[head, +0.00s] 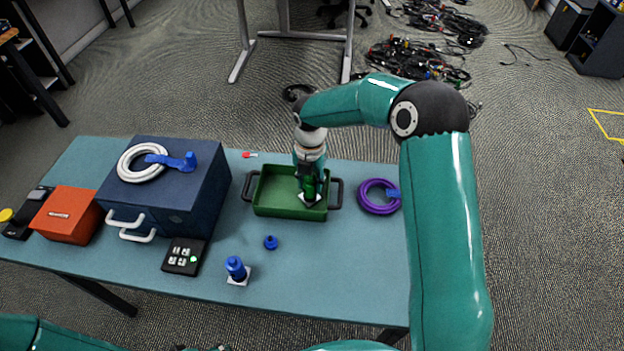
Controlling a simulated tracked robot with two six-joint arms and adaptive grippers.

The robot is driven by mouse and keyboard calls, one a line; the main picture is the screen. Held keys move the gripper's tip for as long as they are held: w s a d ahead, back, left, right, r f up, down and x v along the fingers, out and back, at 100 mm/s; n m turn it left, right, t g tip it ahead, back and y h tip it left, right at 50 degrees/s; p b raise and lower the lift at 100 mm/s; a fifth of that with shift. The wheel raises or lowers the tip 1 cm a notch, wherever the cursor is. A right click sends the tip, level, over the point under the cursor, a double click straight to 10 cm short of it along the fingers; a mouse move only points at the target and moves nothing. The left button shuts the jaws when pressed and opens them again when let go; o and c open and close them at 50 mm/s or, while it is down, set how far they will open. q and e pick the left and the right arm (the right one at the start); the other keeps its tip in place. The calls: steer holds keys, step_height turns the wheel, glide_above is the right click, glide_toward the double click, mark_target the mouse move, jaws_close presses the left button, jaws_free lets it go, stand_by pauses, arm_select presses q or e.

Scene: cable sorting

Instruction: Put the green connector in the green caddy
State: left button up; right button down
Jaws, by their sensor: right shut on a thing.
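The green caddy (268,211) is a shallow green tray with dark handles at its left and right ends, standing on the table. My right gripper (311,184) points down over the right part of the caddy. It is shut on the green connector (309,191), which is largely hidden by the fingers. A pale, square-looking base shows below the connector, at or just above the caddy floor; I cannot tell whether it touches.
A purple cable coil (376,197) lies right of the caddy. Left are a dark blue case (187,190) with a white coil (139,164) on top, an orange box (67,215) and a button box (183,257). A blue connector (236,268) stands in front.

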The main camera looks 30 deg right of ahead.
steer(key=shift+f, duration=0.1)
steer(key=c, duration=0.7)
jaws_free()
steer(key=shift+c, duration=0.2)
step_height(320, 180, up, 12)
steer(key=shift+r, duration=0.15)
